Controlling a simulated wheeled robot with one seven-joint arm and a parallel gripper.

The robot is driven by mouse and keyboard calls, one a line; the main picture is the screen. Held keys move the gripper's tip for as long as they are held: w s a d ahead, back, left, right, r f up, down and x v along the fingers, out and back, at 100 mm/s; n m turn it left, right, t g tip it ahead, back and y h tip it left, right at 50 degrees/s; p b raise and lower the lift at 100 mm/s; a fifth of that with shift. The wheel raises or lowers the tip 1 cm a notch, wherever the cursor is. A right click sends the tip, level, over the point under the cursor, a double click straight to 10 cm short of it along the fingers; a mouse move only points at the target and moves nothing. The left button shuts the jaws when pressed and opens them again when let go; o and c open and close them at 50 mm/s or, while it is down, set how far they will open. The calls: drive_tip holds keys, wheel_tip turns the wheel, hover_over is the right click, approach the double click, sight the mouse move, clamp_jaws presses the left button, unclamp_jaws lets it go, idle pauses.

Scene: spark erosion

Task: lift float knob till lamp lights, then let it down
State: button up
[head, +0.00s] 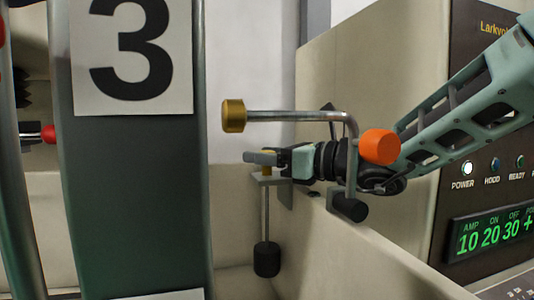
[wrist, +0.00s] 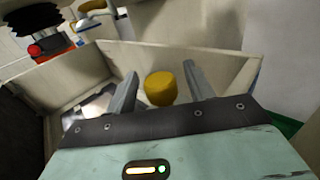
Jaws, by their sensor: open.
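The yellow float knob (wrist: 160,88) sits between the two fingers of my gripper (wrist: 159,72) in the wrist view. The fingers are apart, with a gap on each side of the knob. In the head view my gripper (head: 262,158) is at the top of the float rod, and only a little of the yellow knob (head: 266,171) shows below the finger. A thin rod runs down through a small bracket to a black float (head: 266,260). On the panel the POWER lamp (head: 467,168) is lit white; the HOOD lamp (head: 494,164) and READY lamp (head: 520,162) look dark.
A dark column with a "3" sign (head: 134,50) stands at left. The tank wall (head: 370,255) runs below my arm. A green display (head: 494,234) is at right.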

clamp_jaws()
drive_tip(key=shift+r, duration=1.8)
drive_tip(key=shift+p, duration=0.3)
drive_tip(key=shift+c, duration=0.2)
unclamp_jaws()
drive_tip(key=shift+r, duration=0.1)
drive_tip(key=shift+o, duration=0.2)
drive_tip(key=shift+f, duration=0.2)
drive_tip(key=b+v, duration=0.5)
drive_tip(key=v, duration=1.2)
drive_tip(key=shift+d, duration=0.25)
